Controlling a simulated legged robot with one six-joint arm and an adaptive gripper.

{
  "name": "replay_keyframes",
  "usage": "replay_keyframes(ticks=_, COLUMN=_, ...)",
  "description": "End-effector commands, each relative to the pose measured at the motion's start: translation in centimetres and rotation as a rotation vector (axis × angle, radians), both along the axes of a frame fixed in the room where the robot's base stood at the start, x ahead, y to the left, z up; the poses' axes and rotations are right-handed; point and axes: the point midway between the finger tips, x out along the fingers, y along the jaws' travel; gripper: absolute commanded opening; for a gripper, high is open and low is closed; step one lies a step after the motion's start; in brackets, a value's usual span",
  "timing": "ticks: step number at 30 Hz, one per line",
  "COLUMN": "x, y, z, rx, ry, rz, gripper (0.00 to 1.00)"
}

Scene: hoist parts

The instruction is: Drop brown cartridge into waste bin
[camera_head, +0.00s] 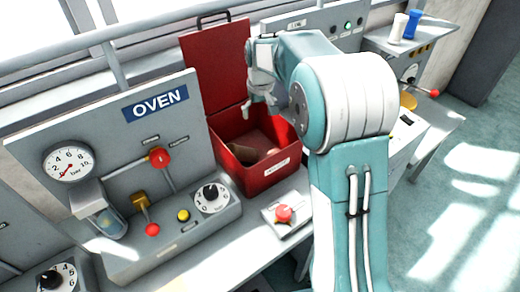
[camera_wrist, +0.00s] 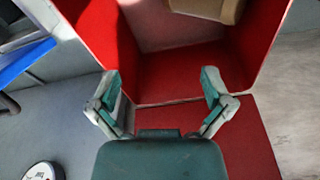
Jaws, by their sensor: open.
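The waste bin is an open red box (camera_head: 262,182) with a white label on its front and its red lid (camera_head: 205,65) raised behind. A brown cartridge (camera_wrist: 205,8) lies inside the bin, cut off by the top edge of the wrist view. In the head view brownish contents show in the bin, partly in shadow. My gripper (camera_head: 260,106) is above the bin. In the wrist view my gripper (camera_wrist: 160,84) has its fingers spread with nothing between them, apart from the cartridge.
The grey oven panel (camera_head: 110,150) with a gauge, levers and dial stands left of the bin. A red button box (camera_head: 284,214) sits in front. Another station with white and blue spools (camera_head: 412,26) is at the right. My arm hides part of the bench.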

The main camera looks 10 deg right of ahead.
Motion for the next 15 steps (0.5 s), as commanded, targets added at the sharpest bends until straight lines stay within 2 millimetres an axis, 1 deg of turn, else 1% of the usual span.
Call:
replay_keyframes(ticks=2, x=0.0, y=0.1, z=0.2, rx=-0.001, ry=0.000, rz=0.001, gripper=1.00)
replay_keyframes(ticks=5, x=-0.1, y=0.0, z=1.1, rx=0.000, ry=-0.004, rz=0.001, gripper=1.00)
replay_keyframes(ticks=8, x=-0.3, y=-0.3, z=2.8, rx=0.002, ry=-0.006, rz=0.000, gripper=1.00)
replay_keyframes(ticks=15, x=-1.0, y=-1.0, z=7.8, rx=0.005, ry=-0.005, rz=-0.001, gripper=1.00)
